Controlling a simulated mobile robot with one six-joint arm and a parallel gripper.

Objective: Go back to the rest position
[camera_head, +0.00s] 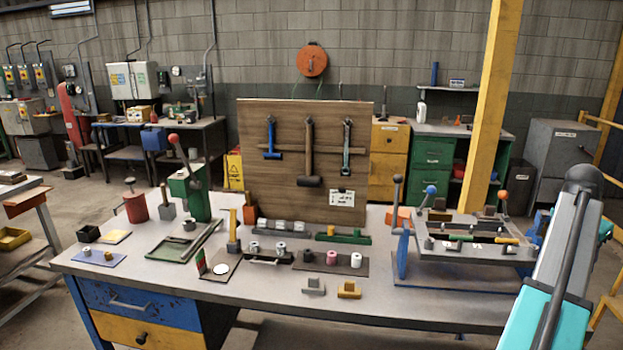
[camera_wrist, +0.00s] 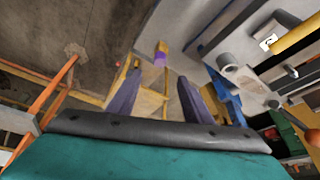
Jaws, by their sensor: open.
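My gripper (camera_wrist: 158,88) shows in the wrist view with its two dark fingers spread apart. Nothing is held between them. Beyond the fingers are the concrete floor and a yellow frame, with a small purple and yellow piece further off. My teal and grey arm (camera_head: 560,265) stands at the right edge of the head view, tilted, beside the right end of the workbench (camera_head: 420,305). My gripper's fingers cannot be made out in the head view.
A fixture with levers (camera_head: 470,240) stands on the bench's right end, close to my arm. A green lever press (camera_head: 190,190) stands at the left. A wooden tool board (camera_head: 270,120) rises behind. Small blocks and cylinders lie mid-bench. Yellow rails (camera_head: 603,125) stand at the far right.

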